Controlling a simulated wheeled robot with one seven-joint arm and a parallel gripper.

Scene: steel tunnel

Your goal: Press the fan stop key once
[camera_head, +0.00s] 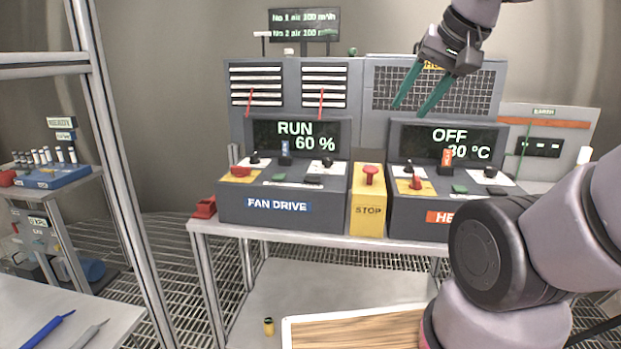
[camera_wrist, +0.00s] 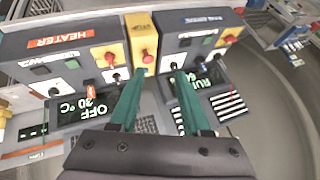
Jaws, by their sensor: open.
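The grey fan drive console (camera_head: 230,207) stands on the left of the bench; its screen (camera_head: 297,136) reads RUN 60 %. Its sloped top has a red button on a yellow plate (camera_head: 241,171), a green key (camera_head: 279,177), a dark key (camera_head: 313,180), black knobs and a blue-tagged lever. Small key labels are not readable. A yellow STOP box (camera_head: 368,213) with a red mushroom button (camera_head: 370,171) stands to its right. My gripper (camera_head: 409,110) is open and empty, high above the heater console. In the wrist view, the teal fingers (camera_wrist: 158,76) point towards the gap between the consoles.
The heater console (camera_head: 400,212), reading OFF, stands right of the STOP box. Grey louvre and mesh cabinets (camera_head: 360,75) rise behind. A red item (camera_head: 204,207) lies at the bench's left edge. A metal frame post (camera_head: 110,150) stands left. My arm covers the right side.

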